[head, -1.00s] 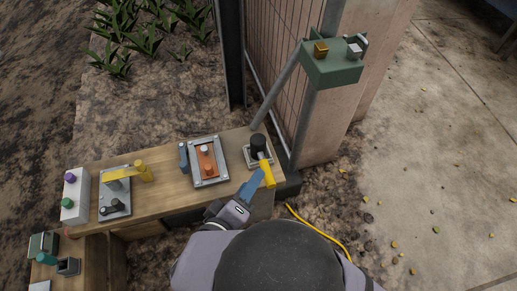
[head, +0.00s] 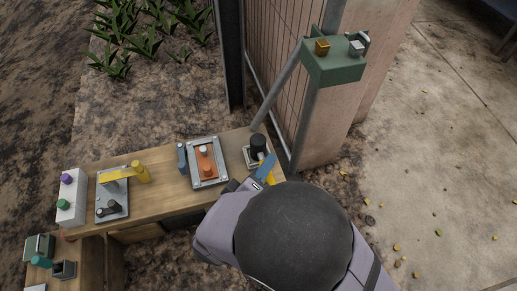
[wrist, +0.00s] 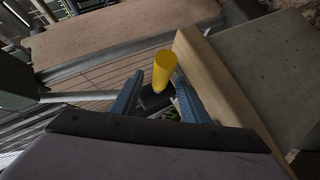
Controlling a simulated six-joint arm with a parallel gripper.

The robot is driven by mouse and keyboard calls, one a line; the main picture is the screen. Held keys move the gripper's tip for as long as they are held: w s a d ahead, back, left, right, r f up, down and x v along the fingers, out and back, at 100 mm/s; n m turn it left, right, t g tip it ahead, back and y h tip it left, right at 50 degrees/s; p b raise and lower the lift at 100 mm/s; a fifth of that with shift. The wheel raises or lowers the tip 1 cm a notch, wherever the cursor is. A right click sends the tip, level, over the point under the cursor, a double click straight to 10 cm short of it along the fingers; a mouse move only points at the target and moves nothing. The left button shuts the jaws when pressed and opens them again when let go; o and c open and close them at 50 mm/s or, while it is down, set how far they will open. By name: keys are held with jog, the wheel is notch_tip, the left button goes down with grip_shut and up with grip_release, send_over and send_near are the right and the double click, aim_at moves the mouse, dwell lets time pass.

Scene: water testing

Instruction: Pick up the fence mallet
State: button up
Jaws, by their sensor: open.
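The fence mallet has a black head (head: 258,142) and a yellow handle (head: 270,178). It rests on a small grey plate at the right end of the wooden bench in the head view. My gripper (head: 265,167) is at the handle and partly covers it. In the wrist view the yellow handle (wrist: 163,68) shows between the two blue fingers of my open gripper (wrist: 156,88), with the dark head below it. I cannot tell whether either finger touches the handle.
A wire fence and post (head: 303,120) stand just beyond the mallet. A green box (head: 335,68) sits on the post.

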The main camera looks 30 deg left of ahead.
jog(key=shift+w, duration=0.1)
grip_shut()
jog(key=shift+r, duration=0.1)
notch_tip(320, 180, up, 10)
jog(key=p, duration=0.3)
dwell(0.4)
